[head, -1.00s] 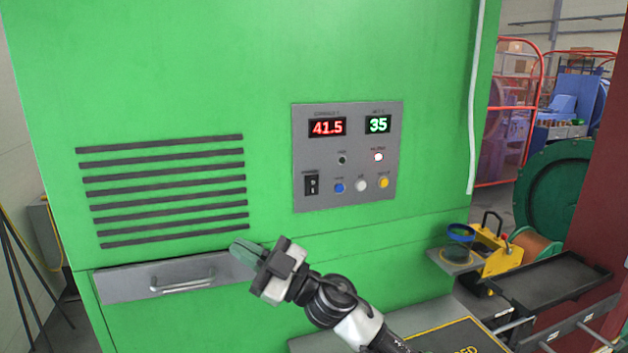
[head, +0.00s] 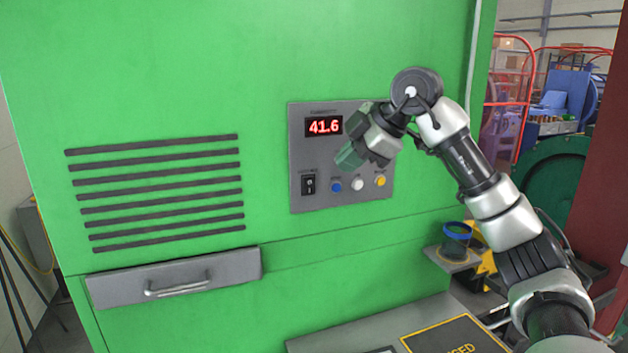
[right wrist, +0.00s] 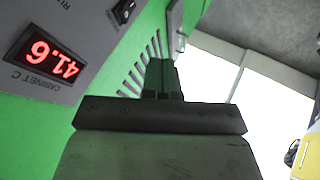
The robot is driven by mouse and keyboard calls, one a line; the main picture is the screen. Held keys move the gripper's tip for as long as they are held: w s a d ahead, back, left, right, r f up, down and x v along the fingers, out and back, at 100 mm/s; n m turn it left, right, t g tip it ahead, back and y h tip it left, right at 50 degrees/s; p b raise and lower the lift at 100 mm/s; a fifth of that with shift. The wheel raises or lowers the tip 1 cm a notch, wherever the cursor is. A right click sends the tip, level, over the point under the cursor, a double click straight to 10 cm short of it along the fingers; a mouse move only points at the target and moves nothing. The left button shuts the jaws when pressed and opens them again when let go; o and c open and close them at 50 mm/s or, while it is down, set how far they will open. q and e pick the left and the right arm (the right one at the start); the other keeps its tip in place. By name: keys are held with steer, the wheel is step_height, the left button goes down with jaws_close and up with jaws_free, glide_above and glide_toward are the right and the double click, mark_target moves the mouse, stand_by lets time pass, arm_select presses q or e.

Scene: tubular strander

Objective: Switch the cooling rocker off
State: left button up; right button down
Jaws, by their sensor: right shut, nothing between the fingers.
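The cooling rocker (head: 309,184) is a small black switch at the lower left of the grey control panel (head: 300,205). It also shows at the top of the right wrist view (right wrist: 124,11). My right gripper (head: 347,157) is shut and empty, up in front of the panel, to the right of and above the rocker in the head view. I cannot tell its gap to the panel. It hides the second display and the lamps at the panel's upper right. My left gripper is not in view.
The red display (head: 324,126) reads 41.6. Blue (head: 336,187), white (head: 358,184) and yellow (head: 380,181) buttons sit right of the rocker. A drawer (head: 175,280) and vent slots (head: 155,193) are on the green cabinet to the left. A blue-rimmed cup (head: 457,236) stands at lower right.

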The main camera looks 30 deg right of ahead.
mark_target(316, 180)
steer(key=shift+s+d+r+m+h, duration=0.2)
steer(key=shift+d+m+h, duration=0.1)
steer(key=shift+d, duration=0.25)
steer(key=p+x, duration=0.1)
steer(key=x, duration=0.2)
steer(key=w+r+p+x, duration=0.1)
steer(key=x, duration=0.3)
steer(key=w+p+x, duration=0.1)
steer(key=x, duration=0.3)
steer(key=shift+d+r, duration=0.2)
steer(key=shift+d, duration=0.1)
steer(key=shift+w+d+p, duration=0.15)
steer(key=shift+w+p, duration=0.25)
steer(key=shift+w, duration=0.2)
